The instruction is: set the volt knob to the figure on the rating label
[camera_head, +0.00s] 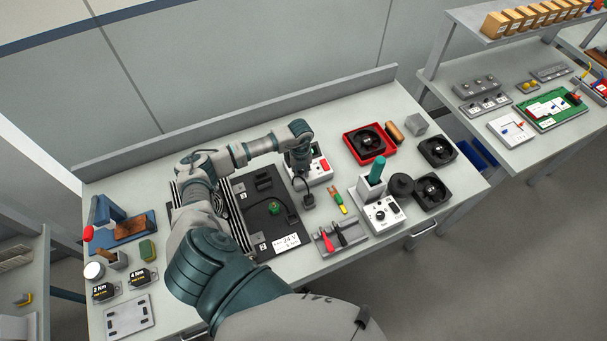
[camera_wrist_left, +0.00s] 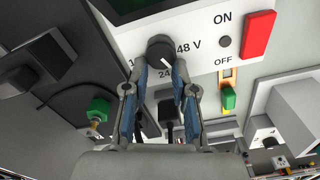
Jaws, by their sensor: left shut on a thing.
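The white power supply (camera_head: 318,172) stands at the back middle of the bench, with a red ON/OFF switch (camera_wrist_left: 259,34). The rating label (camera_head: 287,242) on the dark panel appears to read 24 V.
A black plug on a cable (camera_head: 308,201) lies in front of the supply.

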